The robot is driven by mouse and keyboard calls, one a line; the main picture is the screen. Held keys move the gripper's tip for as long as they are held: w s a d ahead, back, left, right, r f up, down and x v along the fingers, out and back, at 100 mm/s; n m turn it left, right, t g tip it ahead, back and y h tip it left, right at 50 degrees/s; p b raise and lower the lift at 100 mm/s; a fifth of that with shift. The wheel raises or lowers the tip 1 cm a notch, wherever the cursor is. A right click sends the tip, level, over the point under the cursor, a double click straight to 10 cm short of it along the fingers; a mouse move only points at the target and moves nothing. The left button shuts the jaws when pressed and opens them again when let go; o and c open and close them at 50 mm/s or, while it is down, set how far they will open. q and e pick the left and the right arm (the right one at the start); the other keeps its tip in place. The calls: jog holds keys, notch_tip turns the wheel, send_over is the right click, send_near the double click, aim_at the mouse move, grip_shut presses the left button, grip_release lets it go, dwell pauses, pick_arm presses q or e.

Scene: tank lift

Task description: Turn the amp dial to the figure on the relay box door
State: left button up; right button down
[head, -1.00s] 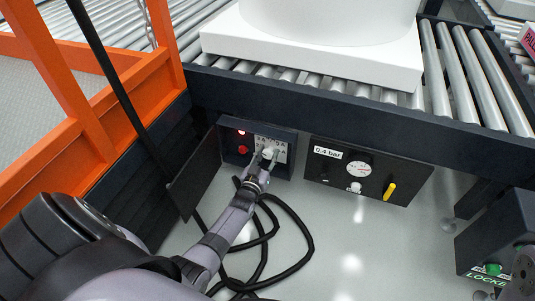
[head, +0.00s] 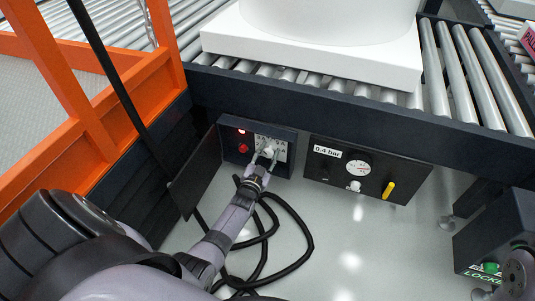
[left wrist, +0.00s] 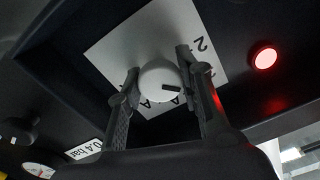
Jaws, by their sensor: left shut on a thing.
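The amp dial (head: 268,150) is a white knob on a pale plate inside the open relay box (head: 285,168). In the left wrist view the dial (left wrist: 158,82) has a black mark toward the right, and a "2" and "A" letters show on the plate (left wrist: 112,45). My left gripper (head: 266,157) is shut on the dial, one finger on each side; it also shows in the left wrist view (left wrist: 158,68). The relay box door (head: 195,175) hangs open to the left; I can read no figure on its dark face.
A red light (left wrist: 264,58) glows beside the plate. A black panel (head: 410,172) marked 0.4 bar, with a gauge and a yellow handle (head: 389,189), sits to the right. A black hose (head: 302,232) loops on the floor. The roller conveyor (head: 440,120) overhangs the boxes.

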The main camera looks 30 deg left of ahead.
pick_arm(q)
jog(key=o, duration=1.2)
jog(key=shift+s, duration=0.1)
jog(key=shift+s+d+f, duration=0.1)
jog(key=shift+s+d, duration=0.05)
jog(key=shift+s, duration=0.25)
jog(key=v, duration=1.1)
